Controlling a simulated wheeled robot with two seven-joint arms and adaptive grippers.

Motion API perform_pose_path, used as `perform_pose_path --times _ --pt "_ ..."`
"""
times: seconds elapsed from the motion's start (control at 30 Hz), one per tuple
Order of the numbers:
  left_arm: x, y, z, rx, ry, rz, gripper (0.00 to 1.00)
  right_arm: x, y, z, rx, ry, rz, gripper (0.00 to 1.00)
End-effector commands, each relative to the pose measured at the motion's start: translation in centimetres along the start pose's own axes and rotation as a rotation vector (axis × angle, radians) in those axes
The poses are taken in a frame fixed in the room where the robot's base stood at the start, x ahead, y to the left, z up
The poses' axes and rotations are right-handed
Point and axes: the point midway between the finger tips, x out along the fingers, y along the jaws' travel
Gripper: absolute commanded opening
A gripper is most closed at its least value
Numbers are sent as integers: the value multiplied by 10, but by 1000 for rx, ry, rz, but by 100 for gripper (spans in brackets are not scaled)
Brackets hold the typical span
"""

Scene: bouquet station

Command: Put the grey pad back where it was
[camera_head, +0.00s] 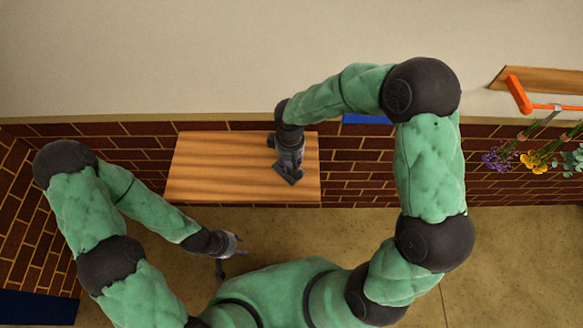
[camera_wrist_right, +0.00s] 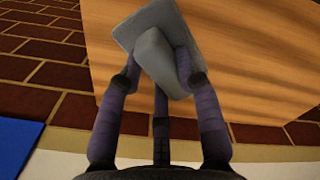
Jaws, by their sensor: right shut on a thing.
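The grey pad (camera_wrist_right: 133,32) shows in the right wrist view as a flat plate with a raised grey grip. My right gripper (camera_wrist_right: 160,68) is shut on that grip, its fingers on both sides. In the head view, my right gripper (camera_head: 287,160) comes from above with the pad (camera_head: 288,175) below it, over the right part of the wooden board (camera_head: 215,165). I cannot tell whether the pad touches the board. My left gripper (camera_head: 231,256) is open and empty, in front of the board's lower edge.
A brick-patterned surface surrounds the board. A blue patch (camera_head: 367,118) lies behind it, partly hidden by my right arm. Another blue patch (camera_head: 38,307) is at the lower left. At the far right are an orange object (camera_head: 518,94), purple flowers (camera_head: 496,160) and a yellow flower (camera_head: 534,162).

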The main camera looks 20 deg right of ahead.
Motion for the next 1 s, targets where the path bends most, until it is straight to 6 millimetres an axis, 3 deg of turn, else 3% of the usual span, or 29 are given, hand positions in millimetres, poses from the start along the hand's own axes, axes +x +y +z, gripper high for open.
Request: perform_pose_path --times 0.3,0.63,0.67,0.7,0.73,1.0 --pt "14 -5 0 0 0 0 40 38 6 2 0 -2 -1 8" --pt "15 -5 -1 0 0 0 40 40 5 2 0 -1 -1 8" --pt "14 -5 -1 0 0 0 40 39 5 2 0 -1 -1 43" --pt "14 -5 -1 0 0 0 40 39 5 2 0 -1 -1 54" --pt "14 -5 -1 0 0 0 40 39 5 2 0 -1 -1 58" --pt "14 -5 -1 0 0 0 40 39 5 2 0 -1 -1 58"
